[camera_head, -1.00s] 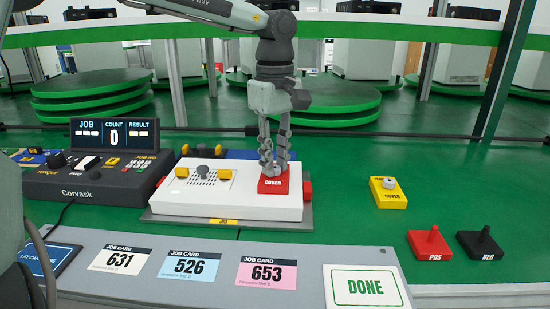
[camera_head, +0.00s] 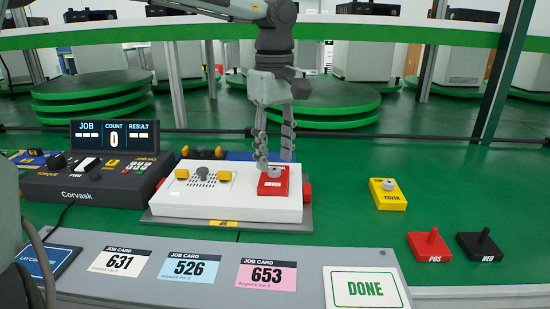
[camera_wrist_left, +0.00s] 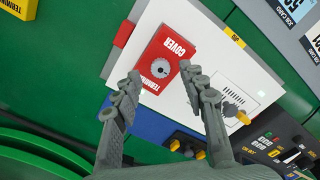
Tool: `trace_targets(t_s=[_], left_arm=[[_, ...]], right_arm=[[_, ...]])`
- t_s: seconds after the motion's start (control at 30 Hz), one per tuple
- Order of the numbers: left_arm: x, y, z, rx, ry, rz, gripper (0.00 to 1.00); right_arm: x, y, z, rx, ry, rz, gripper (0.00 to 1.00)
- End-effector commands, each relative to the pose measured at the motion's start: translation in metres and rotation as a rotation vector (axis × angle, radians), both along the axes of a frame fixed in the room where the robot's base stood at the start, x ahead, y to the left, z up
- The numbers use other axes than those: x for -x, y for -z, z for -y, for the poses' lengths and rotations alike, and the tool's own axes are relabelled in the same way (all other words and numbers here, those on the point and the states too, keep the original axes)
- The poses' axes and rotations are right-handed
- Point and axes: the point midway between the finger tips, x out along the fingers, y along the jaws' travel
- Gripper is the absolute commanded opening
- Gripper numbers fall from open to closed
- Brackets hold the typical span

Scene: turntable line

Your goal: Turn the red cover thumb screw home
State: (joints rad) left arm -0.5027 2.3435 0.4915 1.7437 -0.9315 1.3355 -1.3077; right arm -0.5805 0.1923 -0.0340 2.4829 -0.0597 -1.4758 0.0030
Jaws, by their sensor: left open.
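The red cover (camera_head: 272,183) lies on the right part of the white unit (camera_head: 235,207). Its grey thumb screw (camera_head: 274,171) stands on top of it. In the left wrist view the red cover (camera_wrist_left: 163,60) shows whole, with the round screw (camera_wrist_left: 160,68) at its middle. My left gripper (camera_head: 274,163) points down over the red cover, its fingers spread to either side of the screw. In the wrist view the fingertips (camera_wrist_left: 160,80) are apart, with nothing held between them. My right gripper is not in view.
A yellow cover (camera_head: 388,194) with its own screw lies to the right on the green bench. Red POS (camera_head: 429,245) and black NEG (camera_head: 481,246) pieces stand nearby. The Corvask console (camera_head: 90,170) is at left. Job cards and a DONE pad (camera_head: 364,288) lie in front.

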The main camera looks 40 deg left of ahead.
Motion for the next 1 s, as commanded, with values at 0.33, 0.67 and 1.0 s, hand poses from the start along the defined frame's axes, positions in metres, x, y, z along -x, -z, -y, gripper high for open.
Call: trace_targets(t_s=[0.33, 0.67, 1.0], left_arm=[[-0.001, -0.075, 0.0, -0.001, 0.0, 0.007, 0.42], [-0.001, -0.103, 0.0, 0.0, 0.001, 0.004, 0.42], [0.0, -0.103, 0.0, 0.0, 0.001, 0.003, 0.42]], right_arm=[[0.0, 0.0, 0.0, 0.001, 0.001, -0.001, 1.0], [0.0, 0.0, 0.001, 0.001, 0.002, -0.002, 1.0], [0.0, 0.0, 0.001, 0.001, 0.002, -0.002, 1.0]])
